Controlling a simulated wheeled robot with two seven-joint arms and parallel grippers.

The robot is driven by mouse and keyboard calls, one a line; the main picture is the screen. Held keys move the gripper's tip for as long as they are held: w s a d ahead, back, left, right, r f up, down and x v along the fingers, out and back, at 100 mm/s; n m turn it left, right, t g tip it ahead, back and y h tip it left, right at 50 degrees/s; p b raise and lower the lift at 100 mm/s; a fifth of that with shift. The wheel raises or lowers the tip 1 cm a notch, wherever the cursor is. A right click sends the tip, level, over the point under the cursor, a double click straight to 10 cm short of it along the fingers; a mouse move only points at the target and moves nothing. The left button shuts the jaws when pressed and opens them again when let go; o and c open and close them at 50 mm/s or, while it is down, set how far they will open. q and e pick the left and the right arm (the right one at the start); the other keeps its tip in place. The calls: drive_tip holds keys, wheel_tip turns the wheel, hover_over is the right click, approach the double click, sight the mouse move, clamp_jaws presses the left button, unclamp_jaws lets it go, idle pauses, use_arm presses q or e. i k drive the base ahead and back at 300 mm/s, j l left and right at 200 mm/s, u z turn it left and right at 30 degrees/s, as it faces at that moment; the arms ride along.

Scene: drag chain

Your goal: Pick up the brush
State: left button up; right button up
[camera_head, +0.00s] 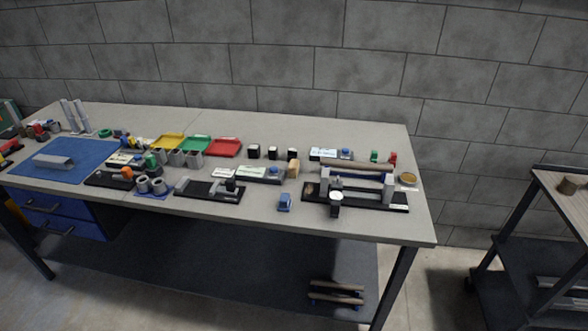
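No brush can be made out for certain. A long brown rod-like piece (358,168) lies behind the black fixture (375,201) at the bench's right. A small tan block-like item (293,167) stands left of that fixture. Two light-brown bars with blue ends (337,293) lie on the shelf under the bench. These are too small to tell whether any is the brush. Neither of my grippers is in view.
The grey workbench (310,226) carries yellow, green and red trays (224,147), a blue mat (85,166) and many small parts. A dark cart (565,220) stands at the right, across a gap. A block wall rises behind. The bench's back right is fairly clear.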

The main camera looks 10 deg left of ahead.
sight(293, 167)
drive_tip(key=i+l, duration=0.2)
drive_tip(key=l, duration=0.15)
drive_tip(key=i+l, duration=0.2)
drive_tip(key=i+l+u, duration=0.1)
drive_tip(key=l, duration=0.35)
drive_tip(key=i+l, duration=0.25)
drive_tip(key=l+u, duration=0.05)
drive_tip(key=l, duration=0.05)
